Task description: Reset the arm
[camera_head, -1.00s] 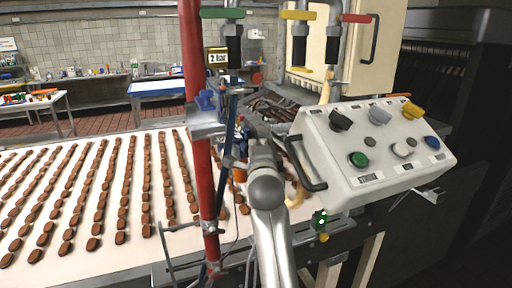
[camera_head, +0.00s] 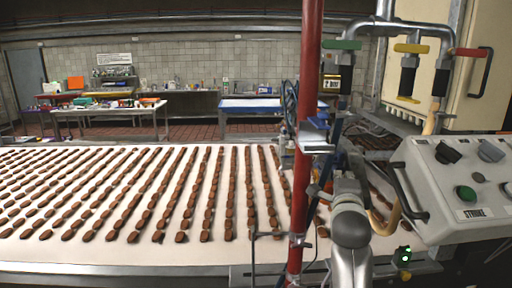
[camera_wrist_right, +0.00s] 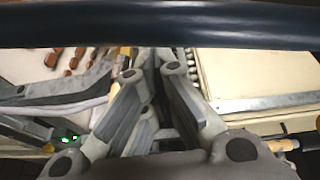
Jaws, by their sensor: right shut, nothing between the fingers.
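My right arm comes up from the bottom of the head view, just right of the red vertical pole (camera_head: 308,110). Its gripper (camera_head: 345,165) is small and partly hidden behind my own wrist there, among the pipes and the left side of the control panel (camera_head: 430,215). In the right wrist view the gripper (camera_wrist_right: 153,62) shows from behind, with its grey finger links drawn together and nothing seen between them. The fingertips are hard to make out. My left gripper is in neither view.
A white conveyor (camera_head: 120,252) carries many rows of brown biscuits on the left. Green (camera_head: 342,44), yellow (camera_head: 411,48) and red (camera_head: 468,52) valve handles hang at upper right. A dark bar crosses the top of the wrist view. Worktables stand behind.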

